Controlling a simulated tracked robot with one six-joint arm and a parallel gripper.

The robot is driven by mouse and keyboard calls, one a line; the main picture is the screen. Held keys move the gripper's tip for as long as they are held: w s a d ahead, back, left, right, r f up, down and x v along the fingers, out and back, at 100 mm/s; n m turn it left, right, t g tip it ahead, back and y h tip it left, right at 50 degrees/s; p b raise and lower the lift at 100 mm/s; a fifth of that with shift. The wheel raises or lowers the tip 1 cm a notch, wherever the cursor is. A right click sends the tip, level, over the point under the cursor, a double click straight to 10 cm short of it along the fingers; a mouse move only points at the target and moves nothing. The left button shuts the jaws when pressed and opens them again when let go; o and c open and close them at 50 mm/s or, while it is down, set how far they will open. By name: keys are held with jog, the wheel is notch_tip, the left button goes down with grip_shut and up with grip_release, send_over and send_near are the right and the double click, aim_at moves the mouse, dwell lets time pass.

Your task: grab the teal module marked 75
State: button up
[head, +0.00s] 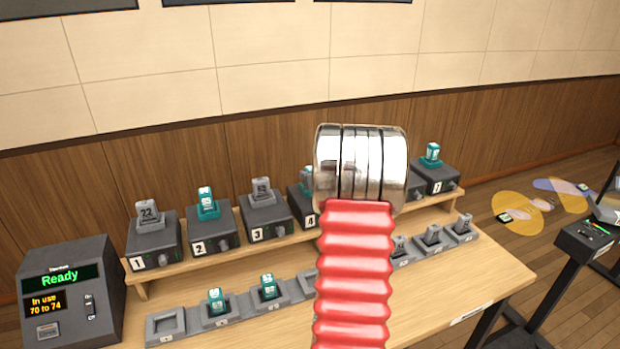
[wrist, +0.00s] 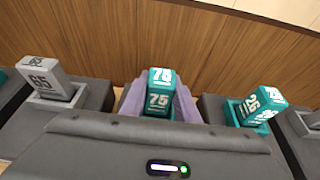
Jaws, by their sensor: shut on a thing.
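The teal module marked 75 (wrist: 159,92) stands upright in the middle of the wrist view, its white number showing on top and front. The pale purple fingers of my gripper (wrist: 160,100) press on its left and right sides, shut on it. Its lower end is hidden behind the dark body in front, so I cannot tell whether it is seated in its stand. In the head view, my red and metal arm hides the gripper; a teal module (head: 303,185) on stand 4 shows partly beside the arm.
In the wrist view, a grey module marked 65 (wrist: 50,78) stands to the left and a teal one marked 26 (wrist: 262,105) to the right, both close by. The head view shows a lower row of holders along the wooden bench (head: 500,275) and a "Ready" console (head: 68,290) at left.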

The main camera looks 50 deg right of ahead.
notch_tip(320, 180, up, 10)
jog(key=shift+f, duration=0.15)
dwell(0.3)
dwell(0.6)
